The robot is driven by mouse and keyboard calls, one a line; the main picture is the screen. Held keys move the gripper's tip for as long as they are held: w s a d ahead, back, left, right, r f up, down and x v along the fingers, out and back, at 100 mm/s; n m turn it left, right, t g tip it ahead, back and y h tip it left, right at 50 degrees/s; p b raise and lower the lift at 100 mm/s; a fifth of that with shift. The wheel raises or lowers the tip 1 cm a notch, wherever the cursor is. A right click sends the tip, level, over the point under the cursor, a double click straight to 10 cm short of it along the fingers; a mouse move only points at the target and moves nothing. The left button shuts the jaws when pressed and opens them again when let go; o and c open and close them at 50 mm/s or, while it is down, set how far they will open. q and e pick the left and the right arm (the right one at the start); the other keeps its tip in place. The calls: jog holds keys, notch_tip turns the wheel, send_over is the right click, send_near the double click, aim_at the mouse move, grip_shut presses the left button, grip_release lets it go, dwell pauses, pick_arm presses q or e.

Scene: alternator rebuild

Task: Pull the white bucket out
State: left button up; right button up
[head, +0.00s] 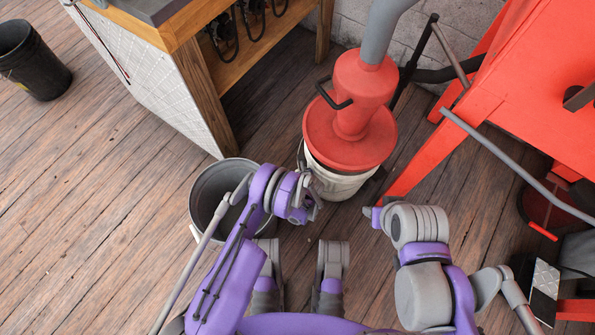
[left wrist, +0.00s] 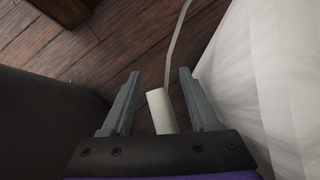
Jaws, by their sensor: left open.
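The white bucket (head: 338,183) stands on the floor under the red cyclone lid (head: 340,132), which covers its top. In the left wrist view the white bucket's wall (left wrist: 272,80) fills the right side. Its white handle grip (left wrist: 161,111), on a thin wire, shows between the two grey fingers of my left gripper (left wrist: 159,85). The fingers are apart, with a gap on both sides of the grip. In the head view my left gripper (head: 305,190) is at the bucket's left side, partly hidden by its own wrist. My right gripper cannot be made out.
A grey bucket (head: 203,190) stands close to the left of my left wrist. A wooden workbench (head: 205,85) is behind it. A red machine frame (head: 430,152) stands at the right. A black bucket (head: 38,65) is far left.

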pick_arm(q)
grip_shut()
dwell(1.4)
